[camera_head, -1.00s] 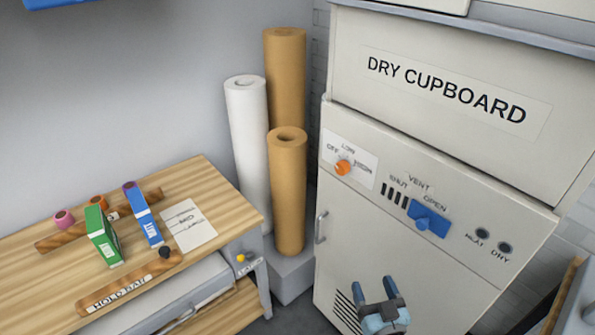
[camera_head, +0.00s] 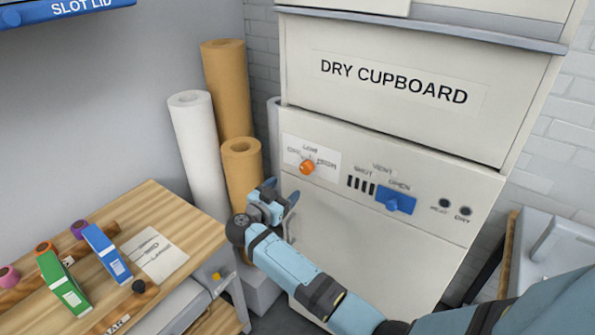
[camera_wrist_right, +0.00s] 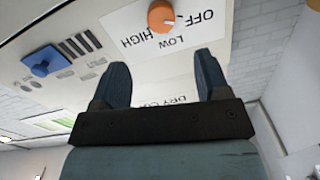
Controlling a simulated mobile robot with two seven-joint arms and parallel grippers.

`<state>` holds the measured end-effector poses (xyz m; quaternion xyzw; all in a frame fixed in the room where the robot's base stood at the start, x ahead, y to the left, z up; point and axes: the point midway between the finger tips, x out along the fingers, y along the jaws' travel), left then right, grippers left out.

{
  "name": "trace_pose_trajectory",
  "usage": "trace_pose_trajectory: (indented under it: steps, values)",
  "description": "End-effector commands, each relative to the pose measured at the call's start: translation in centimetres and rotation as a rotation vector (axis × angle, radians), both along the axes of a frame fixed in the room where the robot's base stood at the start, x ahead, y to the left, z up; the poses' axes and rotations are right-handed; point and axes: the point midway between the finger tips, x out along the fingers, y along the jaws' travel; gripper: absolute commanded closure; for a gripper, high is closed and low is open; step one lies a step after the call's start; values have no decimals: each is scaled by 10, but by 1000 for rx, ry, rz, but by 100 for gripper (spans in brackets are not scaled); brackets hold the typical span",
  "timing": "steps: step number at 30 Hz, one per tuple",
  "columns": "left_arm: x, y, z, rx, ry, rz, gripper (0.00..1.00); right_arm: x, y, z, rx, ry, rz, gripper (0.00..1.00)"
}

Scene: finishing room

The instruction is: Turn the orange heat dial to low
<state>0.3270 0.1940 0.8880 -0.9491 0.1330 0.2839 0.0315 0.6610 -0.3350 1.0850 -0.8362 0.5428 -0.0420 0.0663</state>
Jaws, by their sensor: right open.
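The orange heat dial (camera_head: 307,167) sits on a white label plate on the cupboard front, with OFF, LOW and HIGH printed around it. I cannot tell which word its pointer faces. My right gripper (camera_head: 280,194) is open and empty in front of the cupboard, below and a little left of the dial. In the right wrist view the dial (camera_wrist_right: 161,16) is at the top, beyond and between the two spread fingers (camera_wrist_right: 162,64), not touching them. My left gripper is not in view.
A blue vent slider (camera_head: 396,202) is right of the dial, by OPEN. Paper rolls (camera_head: 200,150) stand left of the cupboard (camera_head: 365,240). A wooden bench (camera_head: 165,205) with green and blue boxes is at left. A grey unit (camera_head: 560,250) stands at right.

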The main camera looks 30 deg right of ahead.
Motion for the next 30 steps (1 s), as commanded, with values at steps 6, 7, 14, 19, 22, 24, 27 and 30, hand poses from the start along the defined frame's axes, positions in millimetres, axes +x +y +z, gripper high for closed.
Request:
trace_pose_trajectory:
  steps: [6,7,14,19,22,24,27,30]
  values:
    - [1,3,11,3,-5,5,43,20,-45,3,-4,0,-1,31]
    - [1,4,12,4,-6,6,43,22,-51,3,-6,1,-1,31]
    - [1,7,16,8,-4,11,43,38,-84,2,-3,-1,1,31]
    - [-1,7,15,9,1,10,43,42,-94,0,-1,-1,2,31]
    - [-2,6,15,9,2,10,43,43,-95,0,-1,-1,2,31]
    - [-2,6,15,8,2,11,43,43,-95,0,-1,-1,2,31]
    - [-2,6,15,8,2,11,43,43,-95,0,-1,-1,2,31]
    - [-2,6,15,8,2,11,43,43,-95,0,-1,-1,2,47]
